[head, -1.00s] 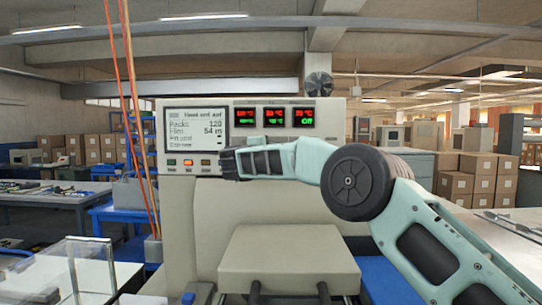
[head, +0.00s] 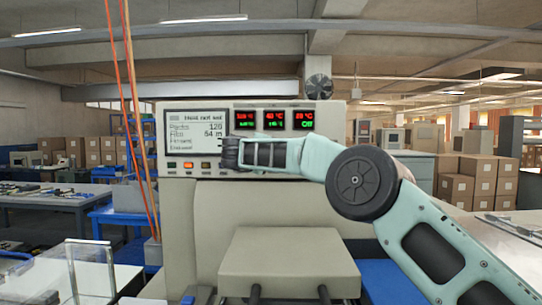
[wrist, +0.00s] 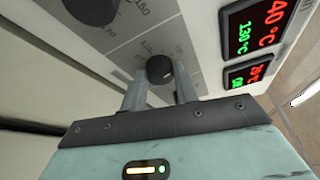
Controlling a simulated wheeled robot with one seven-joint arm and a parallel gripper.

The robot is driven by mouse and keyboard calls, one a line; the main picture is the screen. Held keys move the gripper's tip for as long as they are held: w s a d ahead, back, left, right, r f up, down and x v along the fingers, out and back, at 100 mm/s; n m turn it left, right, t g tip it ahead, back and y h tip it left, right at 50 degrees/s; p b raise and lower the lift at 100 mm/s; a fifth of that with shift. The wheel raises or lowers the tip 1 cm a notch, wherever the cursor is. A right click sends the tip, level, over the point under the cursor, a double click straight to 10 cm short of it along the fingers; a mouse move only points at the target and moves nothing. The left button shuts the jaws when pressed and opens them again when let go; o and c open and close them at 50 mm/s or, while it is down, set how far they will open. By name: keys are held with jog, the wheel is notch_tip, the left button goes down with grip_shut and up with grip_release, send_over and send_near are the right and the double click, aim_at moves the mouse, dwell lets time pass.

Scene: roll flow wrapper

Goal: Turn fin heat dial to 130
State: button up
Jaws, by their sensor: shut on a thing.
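In the wrist view my gripper (wrist: 160,84) has one finger on each side of a small dark round dial (wrist: 159,69) and is shut on it. Scale marks surround the dial, but its label and pointer setting are too small to read. Beside it one display (wrist: 253,28) reads 40 °C in red and 130 °C in green. In the head view my gripper (head: 230,154) is at the panel front, below the displays, and hides the dial.
A larger black knob (wrist: 95,8) sits close by at the top of the wrist view.

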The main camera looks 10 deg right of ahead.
jog(key=shift+f, duration=0.1)
jog(key=o, duration=1)
jog(key=shift+c, duration=0.2)
jog(key=b+v, duration=0.6)
jog(key=v, duration=1.1)
jog(key=shift+s, duration=0.2)
jog(key=shift+a, duration=0.15)
